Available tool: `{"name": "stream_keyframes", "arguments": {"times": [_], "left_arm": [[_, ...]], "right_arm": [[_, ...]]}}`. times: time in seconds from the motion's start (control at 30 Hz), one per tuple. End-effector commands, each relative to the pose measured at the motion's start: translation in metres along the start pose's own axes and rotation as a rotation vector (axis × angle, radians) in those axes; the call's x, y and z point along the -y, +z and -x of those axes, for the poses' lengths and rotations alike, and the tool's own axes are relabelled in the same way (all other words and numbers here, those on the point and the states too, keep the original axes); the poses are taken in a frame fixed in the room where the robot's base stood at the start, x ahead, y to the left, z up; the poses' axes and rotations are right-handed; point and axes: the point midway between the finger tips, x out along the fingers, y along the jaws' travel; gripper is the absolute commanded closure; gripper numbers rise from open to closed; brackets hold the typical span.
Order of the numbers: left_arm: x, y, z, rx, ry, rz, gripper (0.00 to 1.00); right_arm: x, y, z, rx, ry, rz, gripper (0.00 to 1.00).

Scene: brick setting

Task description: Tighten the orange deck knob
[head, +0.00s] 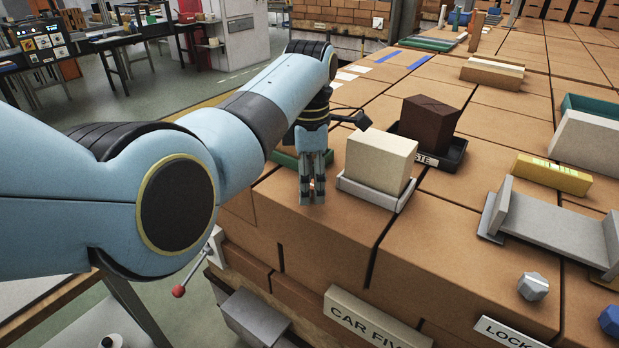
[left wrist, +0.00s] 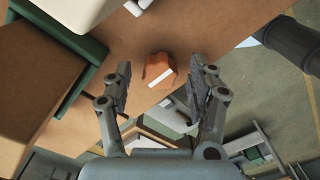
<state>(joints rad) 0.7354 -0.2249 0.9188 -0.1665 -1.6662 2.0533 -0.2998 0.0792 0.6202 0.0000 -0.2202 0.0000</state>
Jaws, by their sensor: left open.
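The orange deck knob (left wrist: 158,68) shows in the left wrist view, set on the brown deck near its edge. It is faceted, with a white stripe running slightly aslant across it. My left gripper (left wrist: 161,88) is open and empty, with one finger to each side of the knob in that view, apparently not touching it. In the head view my left gripper (head: 312,193) points down at the near left edge of the deck. The knob is mostly hidden there behind the fingers. My right gripper is in neither view.
A cream block (head: 380,160) in a light tray stands just right of my left gripper. A dark brown block (head: 428,122) sits in a black tray behind it. A grey cradle (head: 550,222), a grey knob (head: 533,286) and a blue knob (head: 611,320) are at right.

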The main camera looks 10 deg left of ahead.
Motion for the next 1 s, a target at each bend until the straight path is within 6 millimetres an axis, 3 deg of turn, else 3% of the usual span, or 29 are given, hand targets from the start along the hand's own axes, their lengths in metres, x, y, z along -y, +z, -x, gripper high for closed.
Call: {"name": "stream_keyframes", "arguments": {"times": [0.17, 0.6, 1.0], "left_arm": [[-0.0001, -0.0001, -0.0001, 0.0, 0.0, 0.0, 0.42], [-0.0001, 0.0, 0.0003, 0.0, 0.0, 0.0, 0.97], [-0.0005, 0.0001, 0.002, 0.0, 0.001, -0.083, 0.97]], "right_arm": [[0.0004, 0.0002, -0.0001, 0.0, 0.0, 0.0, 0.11], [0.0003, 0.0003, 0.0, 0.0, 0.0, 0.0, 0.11], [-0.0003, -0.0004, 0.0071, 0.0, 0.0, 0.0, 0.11]]}}
